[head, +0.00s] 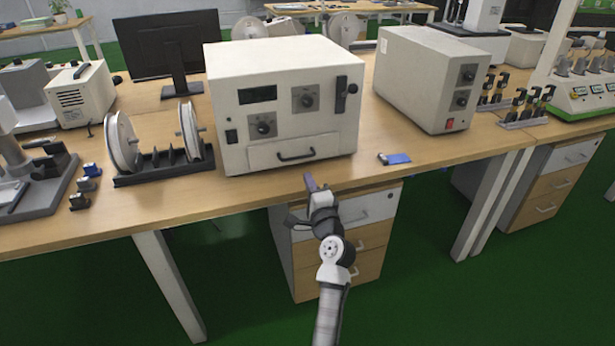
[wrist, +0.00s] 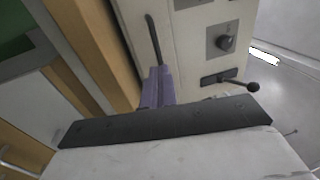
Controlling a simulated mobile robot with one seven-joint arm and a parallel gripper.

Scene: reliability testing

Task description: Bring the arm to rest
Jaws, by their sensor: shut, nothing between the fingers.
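My gripper (head: 310,183) shows in the head view at the end of my arm, in front of the table's front edge and below the beige test box. Its purple fingers (wrist: 157,87) show in the wrist view, closed together with nothing between them. The beige test box (head: 285,110) stands on the wooden table (head: 400,165) and has a drawer with a dark handle, two knobs and a lever. In the wrist view the box's front panel (wrist: 190,60) lies beyond the fingers. I cannot tell the exact gap between fingertips and table edge.
A second beige device (head: 425,75) stands right of the box, with a small blue object (head: 397,158) before it. A reel stand (head: 165,165) is on the left. A drawer cabinet (head: 365,245) is below the table, close to my arm. Green floor (head: 430,290) is open in front.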

